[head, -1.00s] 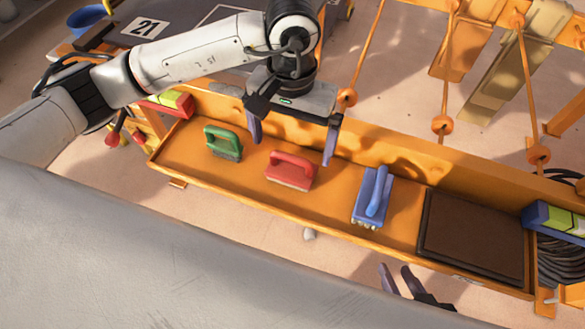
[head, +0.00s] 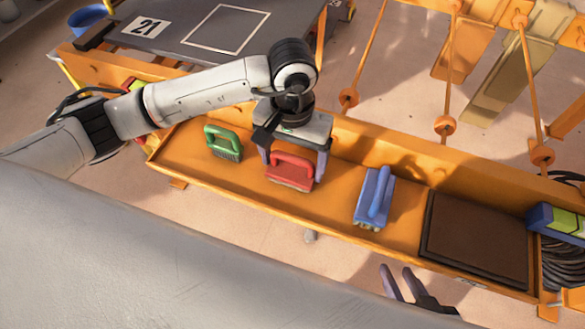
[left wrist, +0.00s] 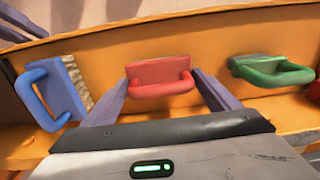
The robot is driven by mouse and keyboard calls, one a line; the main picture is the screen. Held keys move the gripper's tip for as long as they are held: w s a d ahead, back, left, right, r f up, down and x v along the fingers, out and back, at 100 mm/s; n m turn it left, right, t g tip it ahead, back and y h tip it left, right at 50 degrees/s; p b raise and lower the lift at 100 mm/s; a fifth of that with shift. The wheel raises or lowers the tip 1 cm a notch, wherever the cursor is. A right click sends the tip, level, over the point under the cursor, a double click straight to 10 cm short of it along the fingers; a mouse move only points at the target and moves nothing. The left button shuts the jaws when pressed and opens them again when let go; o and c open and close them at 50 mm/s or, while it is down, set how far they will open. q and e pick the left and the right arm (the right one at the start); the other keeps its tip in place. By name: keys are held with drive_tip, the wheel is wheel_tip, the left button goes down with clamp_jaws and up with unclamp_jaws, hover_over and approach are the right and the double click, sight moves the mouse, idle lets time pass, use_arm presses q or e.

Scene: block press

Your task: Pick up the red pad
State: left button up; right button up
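The red pad (head: 290,171) has a red handle and a bristled underside and lies in the orange tray (head: 240,184). It also shows in the left wrist view (left wrist: 160,76). My left gripper (head: 293,168) is open, with one purple finger on each side of the red pad. Whether the fingers touch the pad I cannot tell. My right gripper (head: 398,281) is at the bottom of the head view, in front of the tray, empty, its two purple fingers apart.
A green pad (head: 223,142) lies left of the red pad, and a blue pad (head: 374,197) lies to the right. A dark brown pad (head: 476,240) fills the tray's right end. A grey table marked 21 (head: 147,26) stands behind the tray.

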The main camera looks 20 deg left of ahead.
use_arm(q)
drive_tip(key=c, duration=0.4)
drive_tip(key=shift+r, duration=0.1)
wheel_tip(320, 180, up, 10)
drive_tip(key=shift+f+p, duration=0.1)
drive_tip(key=shift+p, duration=0.55)
